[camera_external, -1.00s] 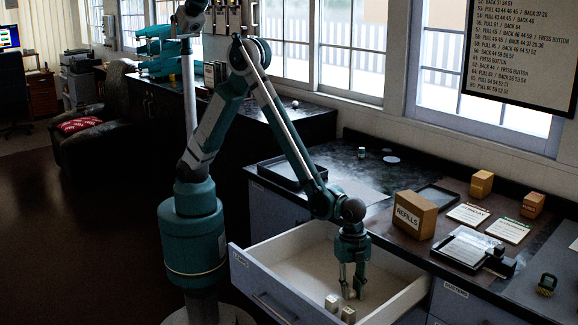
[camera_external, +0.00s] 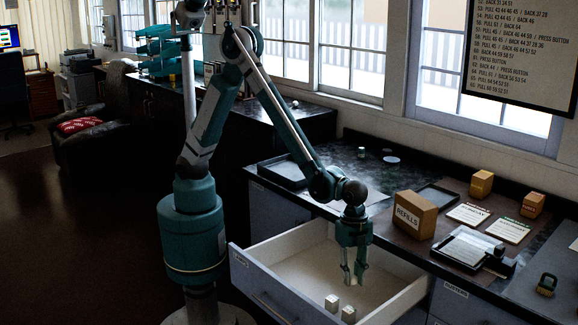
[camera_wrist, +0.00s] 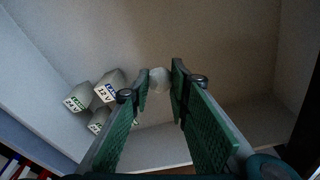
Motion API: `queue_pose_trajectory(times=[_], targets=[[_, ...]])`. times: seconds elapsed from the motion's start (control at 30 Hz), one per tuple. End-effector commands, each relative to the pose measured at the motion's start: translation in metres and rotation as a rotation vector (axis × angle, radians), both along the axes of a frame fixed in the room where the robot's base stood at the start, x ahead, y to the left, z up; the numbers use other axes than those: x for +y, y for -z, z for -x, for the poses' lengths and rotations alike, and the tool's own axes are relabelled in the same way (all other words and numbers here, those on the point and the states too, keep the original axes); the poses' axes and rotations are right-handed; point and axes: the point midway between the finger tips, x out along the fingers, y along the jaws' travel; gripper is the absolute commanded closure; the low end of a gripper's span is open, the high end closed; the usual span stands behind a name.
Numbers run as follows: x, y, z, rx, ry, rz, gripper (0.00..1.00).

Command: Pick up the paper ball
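The paper ball (camera_wrist: 159,80) is small and off-white. In the wrist view it sits between the two fingertips and seems to touch both. My gripper (camera_wrist: 160,82) has its textured green fingers closed around it. In the outside view my gripper (camera_external: 354,280) points down over the open drawer (camera_external: 295,250), with its tips above the drawer floor. A small pale spot, likely the ball (camera_external: 354,282), shows between the tips there.
Pale blocks marked with voltages, such as the 24 V block (camera_wrist: 77,98) and the 12 V block (camera_wrist: 110,86), lie in the drawer beside my fingers. The drawer walls surround my gripper. A REFILLS box (camera_external: 415,214) stands on the counter to the right.

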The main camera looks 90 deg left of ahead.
Motion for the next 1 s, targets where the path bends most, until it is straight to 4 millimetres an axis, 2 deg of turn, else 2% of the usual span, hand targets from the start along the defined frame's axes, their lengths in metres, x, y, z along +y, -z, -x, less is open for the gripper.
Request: queue_pose_trajectory(times=[0.1, 0.3, 1.0], targets=[[0.0, -0.019, 0.001, 0.0, 0.0, 0.0, 0.84], [0.0, -0.036, 0.0, 0.0, 0.0, 0.0, 0.84], [0.0, -0.039, 0.0, 0.0, 0.0, 0.0, 0.85]])
